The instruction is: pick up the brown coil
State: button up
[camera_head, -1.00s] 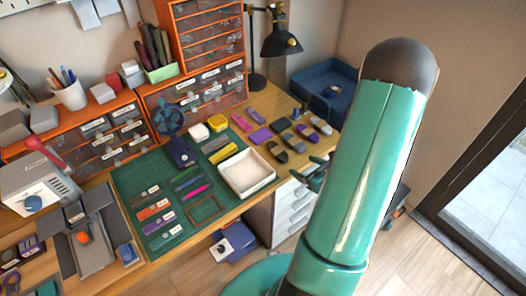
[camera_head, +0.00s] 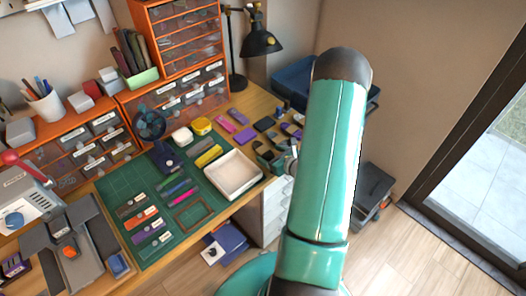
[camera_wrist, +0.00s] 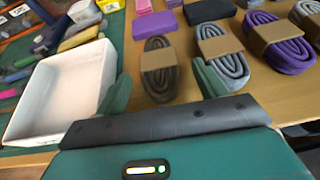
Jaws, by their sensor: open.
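The brown coil (camera_wrist: 157,80) is a dark grey-brown oval loop of cord with a tan band around its middle. It lies flat on the wooden table in the wrist view. My gripper (camera_wrist: 160,74) is open, with one green finger left of the brown coil and the other to its right, close to a grey coil (camera_wrist: 223,60). Nothing is between the fingers except the view of the coil, and their height above the table is unclear. In the head view my gripper (camera_head: 271,158) is over the table's right end, and the brown coil is hard to make out there.
A purple coil (camera_wrist: 277,42) and other banded coils lie to the right. Purple (camera_wrist: 157,23) and black (camera_wrist: 208,9) blocks lie behind. A white tray (camera_wrist: 64,92) stands close on the left. A lamp (camera_head: 259,42) stands at the back.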

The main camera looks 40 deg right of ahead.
jog(key=shift+w+f, duration=0.25)
jog(key=shift+w, duration=0.4)
jog(key=c, duration=1.1)
jog(key=shift+c, duration=0.2)
jog(key=shift+r, duration=0.2)
